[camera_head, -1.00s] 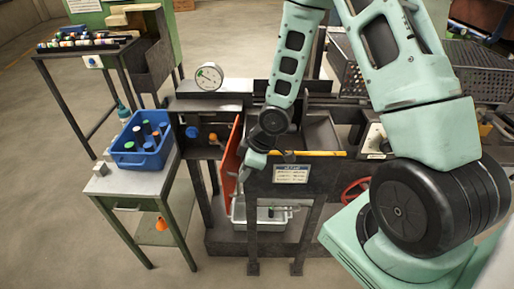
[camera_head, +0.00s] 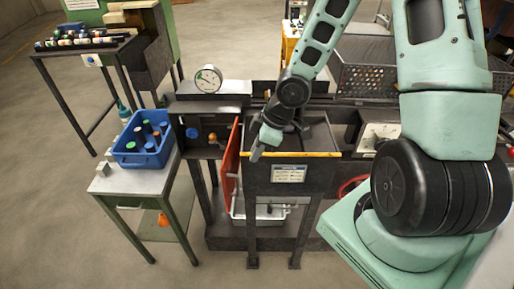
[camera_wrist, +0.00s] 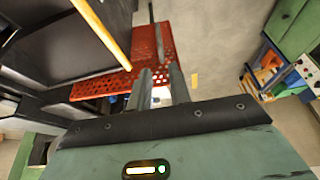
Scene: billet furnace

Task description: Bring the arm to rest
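My arm reaches from the right of the head view over the furnace bench. My gripper (camera_head: 255,152) hangs at the front left of the bench, near the top of the orange-red door panel (camera_head: 231,160). In the wrist view its two fingers (camera_wrist: 158,72) stand a little apart with nothing held between them. The perforated red panel (camera_wrist: 112,85) shows beyond the fingertips. I cannot tell whether the gripper touches it.
A yellow-edged trough (camera_head: 320,135) lies right beside my gripper. A round gauge (camera_head: 207,78) stands at the back. A blue bin (camera_head: 142,140) of capped cylinders sits on a side table (camera_head: 150,180). A white tray (camera_head: 262,214) is below.

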